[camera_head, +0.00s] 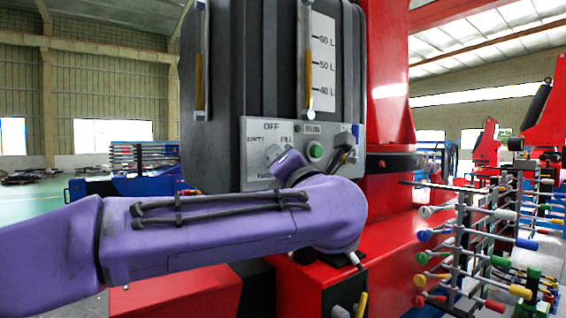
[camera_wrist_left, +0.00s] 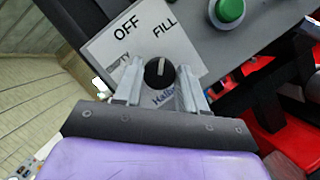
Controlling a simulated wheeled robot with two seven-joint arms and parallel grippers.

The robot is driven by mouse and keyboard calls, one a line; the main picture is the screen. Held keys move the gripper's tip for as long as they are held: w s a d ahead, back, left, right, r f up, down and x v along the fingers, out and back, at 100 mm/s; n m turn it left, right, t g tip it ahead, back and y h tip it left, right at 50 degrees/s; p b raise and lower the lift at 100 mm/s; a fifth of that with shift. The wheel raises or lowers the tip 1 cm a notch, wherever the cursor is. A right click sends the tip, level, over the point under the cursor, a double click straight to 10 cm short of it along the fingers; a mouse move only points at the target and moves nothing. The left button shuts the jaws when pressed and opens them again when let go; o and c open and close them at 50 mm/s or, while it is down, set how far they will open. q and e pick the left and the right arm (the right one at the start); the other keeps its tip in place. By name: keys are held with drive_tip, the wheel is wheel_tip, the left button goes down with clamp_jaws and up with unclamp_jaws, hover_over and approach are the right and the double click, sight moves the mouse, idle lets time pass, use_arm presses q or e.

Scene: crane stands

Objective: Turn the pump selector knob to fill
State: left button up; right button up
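The selector knob (camera_wrist_left: 158,73) is small, round and black with a white pointer mark, seen in the left wrist view. It sits on a pale panel (camera_wrist_left: 150,42) labelled OFF, FILL and EMPTY. The panel looks tilted there, and the mark points up, roughly toward FILL. My left gripper (camera_wrist_left: 160,76) has one finger on each side of the knob. It looks open, with narrow gaps; contact is unclear. In the head view the panel (camera_head: 256,140) is on the grey tank's front, and my left gripper (camera_head: 284,164) covers the knob. My right gripper is not seen.
A green button (camera_head: 315,151) is just right of the labels, and it also shows in the left wrist view (camera_wrist_left: 230,9). The grey tank (camera_head: 255,60) stands against a red machine (camera_head: 390,75). Racks with coloured knobs (camera_head: 465,235) stand at right.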

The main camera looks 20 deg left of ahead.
use_arm(q)
drive_tip(key=o, duration=0.3)
drive_tip(key=b+v, duration=0.4)
drive_tip(key=v, duration=0.6)
drive_tip(key=shift+s+d, duration=0.15)
drive_tip(key=shift+s, duration=0.05)
drive_tip(key=shift+f, duration=0.1)
